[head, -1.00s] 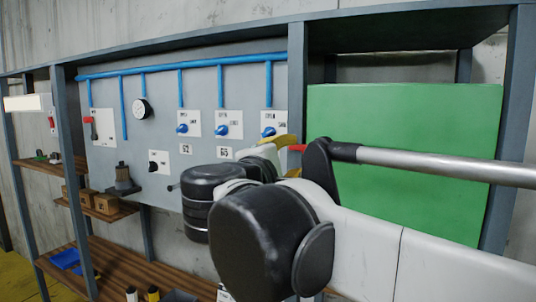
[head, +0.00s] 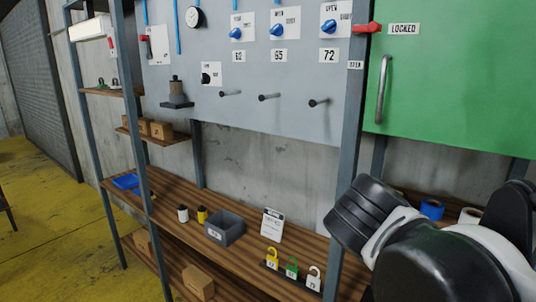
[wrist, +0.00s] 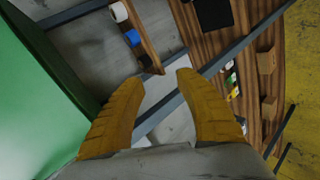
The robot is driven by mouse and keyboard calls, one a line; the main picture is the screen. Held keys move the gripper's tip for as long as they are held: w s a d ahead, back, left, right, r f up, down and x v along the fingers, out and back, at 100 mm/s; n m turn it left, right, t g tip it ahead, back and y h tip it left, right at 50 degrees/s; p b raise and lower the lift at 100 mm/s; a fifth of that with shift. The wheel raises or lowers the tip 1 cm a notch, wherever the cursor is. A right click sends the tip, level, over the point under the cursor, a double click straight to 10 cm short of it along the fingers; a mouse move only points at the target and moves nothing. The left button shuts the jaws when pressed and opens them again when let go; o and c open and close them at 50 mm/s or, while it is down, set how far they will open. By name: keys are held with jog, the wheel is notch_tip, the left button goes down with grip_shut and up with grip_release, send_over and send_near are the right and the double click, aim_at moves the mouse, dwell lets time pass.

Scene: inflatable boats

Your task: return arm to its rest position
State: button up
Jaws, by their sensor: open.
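My gripper (wrist: 158,82) shows in the wrist view as two yellow fingers, spread apart with nothing between them. Beyond the fingertips are a grey post and the wooden shelves. A green panel (wrist: 40,90) fills the left of that view, beside the left finger. In the head view my arm's black and white links (head: 430,250) fill the lower right corner. The fingers are not visible there. The green door (head: 455,75) stands at the upper right with a grey bar handle (head: 382,90), a red lever (head: 367,28) and a "LOCKED" label.
A grey panel (head: 260,90) carries blue knobs, pegs and numbered labels. Below it a wooden shelf (head: 190,205) holds a grey bin (head: 224,229), a white card (head: 272,225) and several numbered padlocks (head: 292,268). The yellow floor (head: 50,230) is open at left.

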jog(key=s+a+f+m+y+b, duration=0.1)
jog(key=f+b, duration=0.5)
jog(key=f, duration=0.6)
jog(key=s+a+f+m+g+y+b, duration=0.1)
jog(key=s+a+f+m+y+b, duration=0.1)
jog(key=f, duration=1.1)
jog(key=s+a+f+m+y+b, duration=0.1)
jog(key=s+f+m+y+b, duration=0.2)
jog(key=s+f+b, duration=0.4)
notch_tip(320, 180, down, 6)
jog(key=m+b, duration=0.1)
jog(key=b, duration=0.2)
jog(key=shift+a+r+m+g+y, duration=0.2)
jog(key=shift+m+g+y, duration=0.1)
jog(key=shift+m+y, duration=0.1)
